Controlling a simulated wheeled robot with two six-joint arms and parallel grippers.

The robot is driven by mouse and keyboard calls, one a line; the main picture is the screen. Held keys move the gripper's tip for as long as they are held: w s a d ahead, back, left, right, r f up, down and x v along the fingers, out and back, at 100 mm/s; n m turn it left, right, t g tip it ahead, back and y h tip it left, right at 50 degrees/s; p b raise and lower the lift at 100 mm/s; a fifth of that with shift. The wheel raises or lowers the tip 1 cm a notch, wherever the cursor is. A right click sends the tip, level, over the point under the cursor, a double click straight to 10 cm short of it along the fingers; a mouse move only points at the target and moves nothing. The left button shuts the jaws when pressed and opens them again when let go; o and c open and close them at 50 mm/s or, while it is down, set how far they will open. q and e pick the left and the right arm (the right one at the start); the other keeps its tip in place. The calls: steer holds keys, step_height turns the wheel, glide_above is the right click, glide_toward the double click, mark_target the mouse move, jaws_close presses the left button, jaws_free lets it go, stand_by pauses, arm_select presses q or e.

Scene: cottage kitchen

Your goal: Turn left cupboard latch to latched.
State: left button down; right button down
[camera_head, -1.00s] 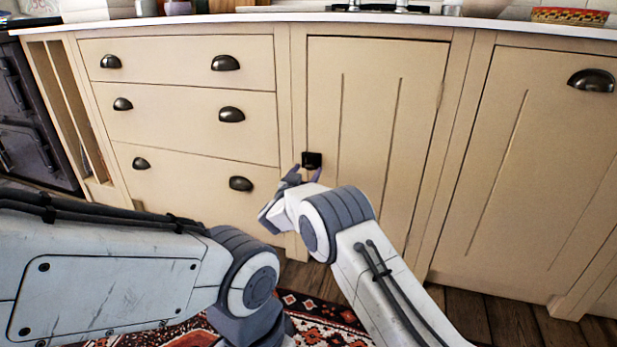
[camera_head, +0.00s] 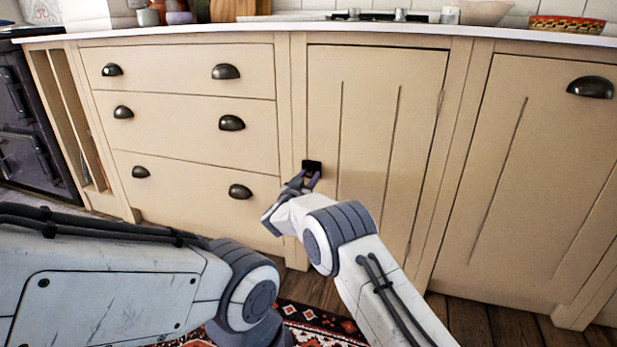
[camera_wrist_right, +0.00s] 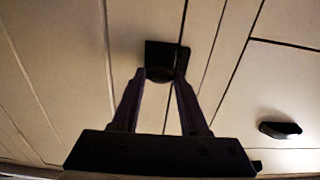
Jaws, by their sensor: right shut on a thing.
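The left cupboard latch (camera_head: 312,166) is a small dark fitting at the left edge of the middle cupboard door (camera_head: 375,130). My right gripper (camera_head: 309,181) is at the latch from below, shut on it. In the right wrist view, the latch (camera_wrist_right: 165,52) shows as a dark plate with a rounded part, and the two fingertips (camera_wrist_right: 160,74) sit on either side of that rounded part. The fingers partly hide the knob, so its exact angle is unclear. My left arm crosses the lower left of the head view; its gripper is out of sight.
Drawers with dark cup handles (camera_head: 232,123) are left of the door. Another cupboard door (camera_head: 545,170) with a cup handle (camera_head: 590,87) is at the right. The worktop (camera_head: 400,27) runs above. A patterned rug (camera_head: 315,322) lies on the wooden floor below.

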steer(key=n+p, duration=0.1)
steer(key=p, duration=0.1)
steer(key=n+p, duration=0.1)
steer(key=p, duration=0.1)
steer(key=n+p, duration=0.1)
steer(key=p, duration=0.1)
steer(key=shift+a+r+n, duration=0.1)
steer(key=shift+r+n, duration=0.15)
steer(key=shift+n, duration=0.05)
steer(key=shift+f+n+p, duration=0.1)
steer(key=shift+n+p, duration=0.8)
steer(key=n+p, duration=0.1)
steer(key=n, duration=0.1)
steer(key=shift+f+n, duration=0.15)
steer(key=shift+n, duration=0.25)
steer(key=n, duration=0.2)
steer(key=shift+a+f+n+p, duration=0.1)
steer(key=shift+n+p, duration=0.2)
steer(key=shift+p, duration=0.05)
steer(key=n, duration=0.3)
steer(key=shift+f+n, duration=0.1)
steer(key=shift+n, duration=1.8)
steer(key=shift+f, duration=0.1)
steer(key=shift+c, duration=2.1)
jaws_free()
